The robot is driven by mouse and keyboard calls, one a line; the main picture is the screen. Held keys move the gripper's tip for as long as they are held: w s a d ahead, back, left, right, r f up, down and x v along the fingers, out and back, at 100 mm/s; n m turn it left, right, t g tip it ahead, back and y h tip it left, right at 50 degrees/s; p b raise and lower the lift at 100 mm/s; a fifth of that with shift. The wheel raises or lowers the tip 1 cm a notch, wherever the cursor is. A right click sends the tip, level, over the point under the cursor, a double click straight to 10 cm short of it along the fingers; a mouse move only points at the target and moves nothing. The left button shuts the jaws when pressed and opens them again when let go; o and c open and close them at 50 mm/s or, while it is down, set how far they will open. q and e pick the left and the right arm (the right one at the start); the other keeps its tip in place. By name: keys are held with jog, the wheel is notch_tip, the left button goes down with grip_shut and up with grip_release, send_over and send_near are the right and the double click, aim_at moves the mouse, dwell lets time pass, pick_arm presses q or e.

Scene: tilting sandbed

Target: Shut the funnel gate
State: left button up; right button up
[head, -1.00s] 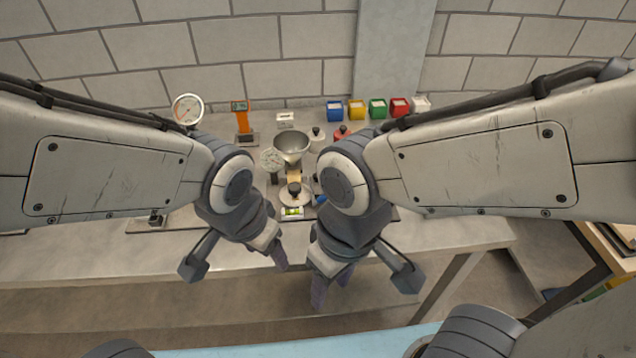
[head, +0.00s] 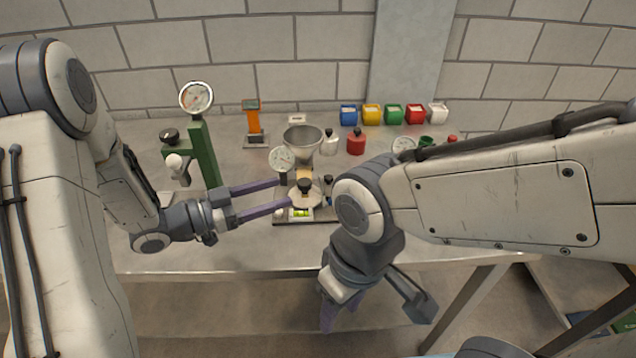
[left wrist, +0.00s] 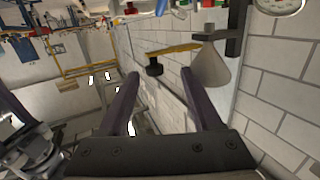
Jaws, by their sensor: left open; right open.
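The metal funnel (head: 302,139) stands over the sandbed rig at the middle of the bench; its cone also shows in the left wrist view (left wrist: 211,69). The gate appears as a yellow bar (left wrist: 175,49) sticking out beside the funnel, with a black knob (left wrist: 154,67) at its outer end. The knob also shows in the head view (head: 304,186), above a pale round dish. My left gripper (head: 284,193) is open and empty, its fingers pointing right at the knob. In the left wrist view the knob appears between the fingertips (left wrist: 160,73). My right gripper (head: 337,312) is open, low before the bench edge.
A dial gauge (head: 281,159) stands just left of the funnel. A green stand (head: 205,154) with a gauge rises behind my left arm. A red bottle (head: 356,143) and several coloured bins (head: 372,114) are to the right. The front left bench top (head: 225,250) is clear.

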pick_arm(q)
jog(key=w+d+h+p, duration=0.1)
jog(key=w+d+p, duration=0.1)
jog(key=d, duration=0.7)
jog(key=shift+w+d+r+p, duration=0.25)
jog(key=shift+w+r+p, duration=0.1)
jog(key=shift+w, duration=0.2)
jog(key=shift+c, duration=0.3)
grip_shut()
jog(key=shift+w, duration=0.1)
dwell(0.6)
